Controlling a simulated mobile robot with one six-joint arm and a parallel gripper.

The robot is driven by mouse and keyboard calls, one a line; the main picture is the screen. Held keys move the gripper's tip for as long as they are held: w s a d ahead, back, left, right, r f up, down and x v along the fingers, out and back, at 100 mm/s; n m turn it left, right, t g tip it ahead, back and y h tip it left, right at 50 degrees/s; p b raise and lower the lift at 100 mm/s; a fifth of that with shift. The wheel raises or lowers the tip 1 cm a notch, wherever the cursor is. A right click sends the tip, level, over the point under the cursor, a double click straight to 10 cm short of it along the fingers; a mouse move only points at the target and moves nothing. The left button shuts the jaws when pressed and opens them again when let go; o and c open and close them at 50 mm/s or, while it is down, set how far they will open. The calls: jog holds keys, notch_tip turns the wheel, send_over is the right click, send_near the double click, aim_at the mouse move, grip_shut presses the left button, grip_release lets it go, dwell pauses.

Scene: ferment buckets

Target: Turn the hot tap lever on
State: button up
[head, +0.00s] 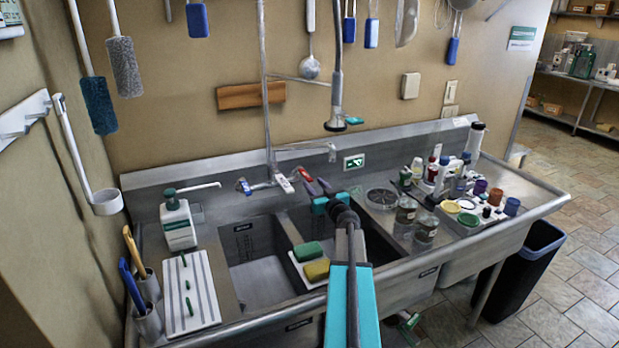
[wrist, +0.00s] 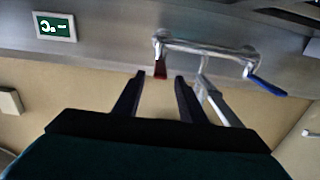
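The hot tap lever, the red one (head: 306,174), is on the right end of the tap body at the back of the sink. The blue lever (head: 244,187) is at the left end. My gripper (head: 317,183) is open, its two dark fingers pointing toward the red lever. In the wrist view, which looks upside down, the red lever (wrist: 160,69) lines up with the gap between the open fingertips (wrist: 159,76). The fingers look close to it, but I cannot tell whether they touch. The blue lever (wrist: 267,87) lies off to the right there.
The tap's tall riser pipe (head: 264,100) and side spout (head: 305,146) stand behind and above the levers. A hanging spray hose (head: 337,95) is overhead. A soap bottle (head: 178,222) stands left; bottles and jars crowd the right drainboard (head: 545,193).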

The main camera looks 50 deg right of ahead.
aim_at(308, 176)
jog(key=shift+p+x, duration=0.65)
jog(key=shift+x, duration=2.6)
jog(key=shift+c, duration=0.3)
grip_shut()
jog(key=shift+s+d, duration=0.1)
